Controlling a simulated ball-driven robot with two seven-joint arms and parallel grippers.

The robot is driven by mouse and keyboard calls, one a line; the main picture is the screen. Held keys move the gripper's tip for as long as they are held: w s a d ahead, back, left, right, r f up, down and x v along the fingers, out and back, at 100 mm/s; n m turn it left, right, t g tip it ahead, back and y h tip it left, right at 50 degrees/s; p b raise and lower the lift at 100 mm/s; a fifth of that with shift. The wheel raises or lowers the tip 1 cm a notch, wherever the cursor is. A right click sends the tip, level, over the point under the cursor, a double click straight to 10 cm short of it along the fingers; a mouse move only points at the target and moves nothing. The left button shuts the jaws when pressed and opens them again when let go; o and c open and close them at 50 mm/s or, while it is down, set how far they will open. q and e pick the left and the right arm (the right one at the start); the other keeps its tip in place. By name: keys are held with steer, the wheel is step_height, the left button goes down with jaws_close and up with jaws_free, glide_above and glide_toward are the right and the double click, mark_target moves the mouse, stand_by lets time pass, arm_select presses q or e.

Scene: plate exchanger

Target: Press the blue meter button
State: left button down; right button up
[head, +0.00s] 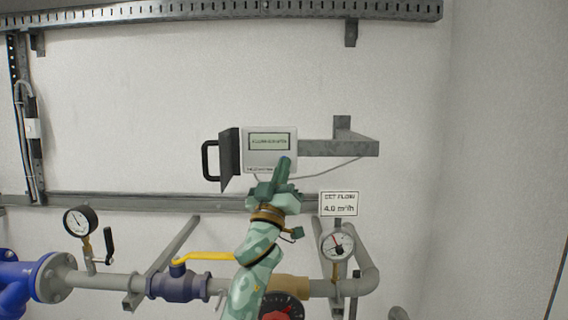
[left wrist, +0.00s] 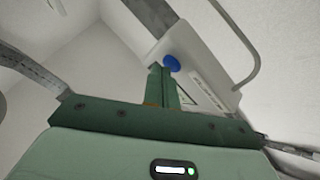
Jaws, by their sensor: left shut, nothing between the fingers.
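The white meter (head: 246,150) with a grey-green display hangs on the wall, its dark cover swung open to the left. My left gripper (head: 285,163) is shut and empty, its fingertips in front of the meter's lower right part. In the head view the gripper hides the blue button. In the left wrist view the blue button (left wrist: 172,62) sits on the white meter housing (left wrist: 205,45), right by the tips of my shut left gripper (left wrist: 158,70). I cannot tell whether they touch. My right gripper is not in view.
The open cover (head: 229,160) with a black handle stands out left of the meter. A metal bracket (head: 340,147) is to its right. Below are a "SET FLOW" sign (head: 339,204), gauges (head: 80,221), a yellow lever (head: 210,256) and pipes. The wall above the meter is clear.

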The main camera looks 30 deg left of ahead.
arm_select(q)
steer(key=shift+s+d, duration=0.1)
steer(key=shift+s+d+p, duration=0.3)
steer(key=shift+s+p, duration=0.25)
steer(key=shift+s, duration=0.05)
steer(key=s+d, duration=0.1)
steer(key=s+p, duration=0.1)
steer(key=s+d+p, duration=0.1)
steer(key=s, duration=0.1)
steer(key=shift+s+d, duration=0.1)
steer(key=shift+d, duration=0.25)
